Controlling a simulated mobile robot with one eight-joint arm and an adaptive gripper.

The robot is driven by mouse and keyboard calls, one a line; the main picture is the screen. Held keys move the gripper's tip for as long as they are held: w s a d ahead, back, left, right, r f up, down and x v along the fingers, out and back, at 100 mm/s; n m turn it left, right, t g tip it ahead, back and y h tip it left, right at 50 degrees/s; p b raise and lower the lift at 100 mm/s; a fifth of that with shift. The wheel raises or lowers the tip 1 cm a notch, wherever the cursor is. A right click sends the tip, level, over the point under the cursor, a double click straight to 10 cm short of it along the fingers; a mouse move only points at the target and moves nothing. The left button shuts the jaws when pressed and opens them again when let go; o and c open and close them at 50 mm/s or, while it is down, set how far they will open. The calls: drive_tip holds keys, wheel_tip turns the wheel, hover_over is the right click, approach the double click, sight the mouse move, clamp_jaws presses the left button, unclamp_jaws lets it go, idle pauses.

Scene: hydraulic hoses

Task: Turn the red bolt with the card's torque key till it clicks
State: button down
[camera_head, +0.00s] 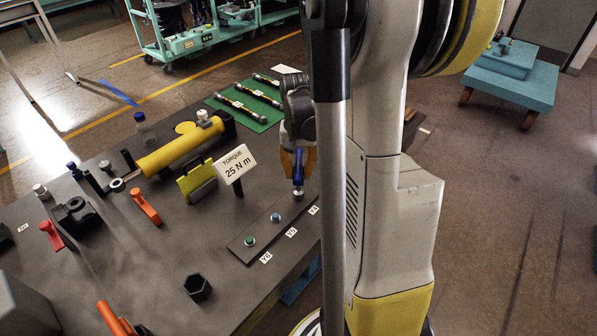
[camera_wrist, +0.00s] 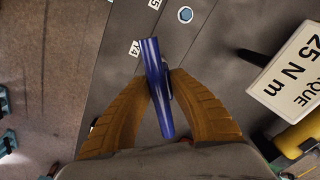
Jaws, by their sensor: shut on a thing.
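The white card (camera_head: 235,163) reads "TORQUE 25 N m"; part of it shows in the wrist view (camera_wrist: 294,78). My gripper (camera_head: 298,160) is shut on a blue key (camera_wrist: 158,88), a blue rod between the two brown fingers in the wrist view (camera_wrist: 160,85). In the head view the key (camera_head: 298,172) hangs upright above the right part of a dark strip (camera_head: 262,233). A small grey piece shows just below it; I cannot tell if they touch. I cannot make out the red bolt for certain; several red parts stand at left.
The strip also carries a green-topped piece (camera_head: 249,241) and a blue-topped piece (camera_head: 275,217), with white labels alongside. A green mat (camera_head: 228,113) holds hoses.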

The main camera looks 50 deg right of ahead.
sight(299, 163)
drive_tip(key=shift+m, duration=0.7)
drive_tip(key=shift+r+p, duration=2.25)
drive_tip(key=shift+r, duration=0.85)
